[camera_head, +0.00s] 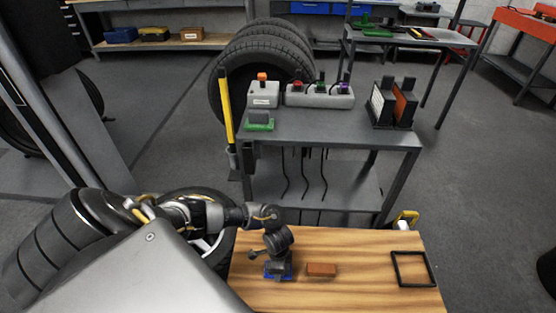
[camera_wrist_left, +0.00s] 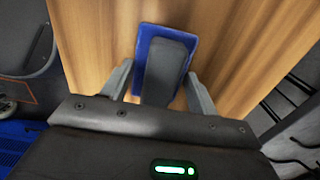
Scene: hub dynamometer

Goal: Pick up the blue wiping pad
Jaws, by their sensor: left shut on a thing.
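The blue wiping pad (camera_head: 277,273) lies at the left part of the wooden table (camera_head: 340,295), mostly hidden under my left gripper (camera_head: 278,266) in the head view. In the left wrist view the pad (camera_wrist_left: 148,38) shows as a blue rectangle with a dark grey grip block (camera_wrist_left: 168,62) on top. My left gripper's two fingers (camera_wrist_left: 160,85) stand on either side of the grip block and are shut on it. Whether the pad touches the table cannot be told. My right gripper is not in view.
A reddish-brown block (camera_head: 321,270) lies just right of the pad. A black square frame (camera_head: 412,268) lies at the table's right. A grey metal bench (camera_head: 330,125) with button boxes stands behind. The wood between block and frame is clear.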

